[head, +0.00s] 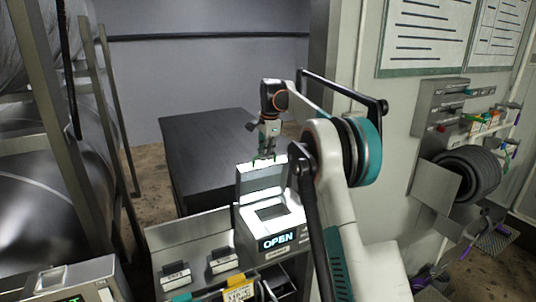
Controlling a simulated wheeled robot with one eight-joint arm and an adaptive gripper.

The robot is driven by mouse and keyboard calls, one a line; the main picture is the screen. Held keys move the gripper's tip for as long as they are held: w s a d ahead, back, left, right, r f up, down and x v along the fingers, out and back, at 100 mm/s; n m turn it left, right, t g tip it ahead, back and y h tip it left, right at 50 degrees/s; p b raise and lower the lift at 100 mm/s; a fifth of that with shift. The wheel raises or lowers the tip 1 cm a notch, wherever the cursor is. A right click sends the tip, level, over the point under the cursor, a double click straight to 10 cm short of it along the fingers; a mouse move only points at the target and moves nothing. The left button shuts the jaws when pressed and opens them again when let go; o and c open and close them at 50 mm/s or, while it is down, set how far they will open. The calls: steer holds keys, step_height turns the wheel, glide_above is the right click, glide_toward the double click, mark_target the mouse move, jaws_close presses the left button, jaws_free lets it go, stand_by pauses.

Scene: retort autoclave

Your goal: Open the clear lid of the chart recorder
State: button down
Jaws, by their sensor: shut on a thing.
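The chart recorder (252,240) is a pale box at the lower middle of the head view, with a lit "OPEN" display on its front. Its clear lid (262,180) is raised at the back and stands tilted up, apart from the box's top opening. My gripper (264,157) is at the lid's upper edge and is shut on it. The fingertips are small in the view, and their exact contact is hard to make out. My arm covers the recorder's right side.
A dark table (205,150) stands behind the recorder. A grey panel (190,237) with small black-handled parts is to the left. A wall unit with a black hose coil (466,175) is at the right. A large metal vessel (50,185) fills the left side.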

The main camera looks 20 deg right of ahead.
steer(key=shift+w, duration=0.5)
steer(key=c, duration=1.7)
jaws_free()
steer(key=shift+r, duration=0.1)
steer(key=v, duration=1.2)
